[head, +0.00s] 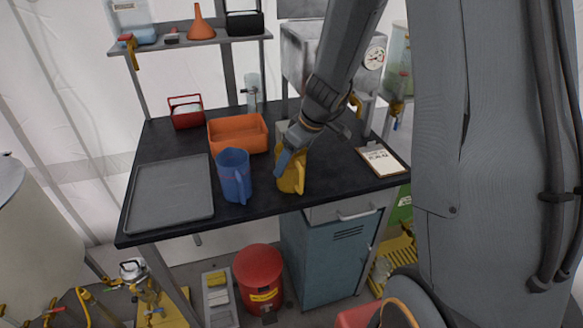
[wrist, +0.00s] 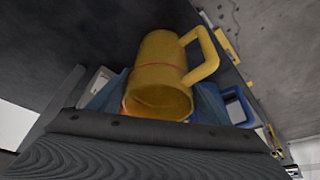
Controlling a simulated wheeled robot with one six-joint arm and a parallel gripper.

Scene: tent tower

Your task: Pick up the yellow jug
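The yellow jug (head: 293,174) appears to stand on the dark worktop near its front edge, right of the blue jug (head: 234,176). My gripper (head: 287,160) reaches down to it from above right, and a blue finger covers part of its near left side. In the wrist view the yellow jug (wrist: 158,78) lies between my two blue fingers (wrist: 160,100), its open mouth towards the camera and its handle to the upper right. I see no clear gap beside the jug, but whether the fingers press on it cannot be told. The fingertips are hidden behind it.
The grey tray (head: 170,193) lies at the left of the worktop (head: 262,203). An orange bin (head: 237,134) and a red carrier (head: 186,112) stand behind. A clipboard (head: 382,160) lies to the right. Below are a red bin (head: 259,277) and a blue cabinet (head: 325,260).

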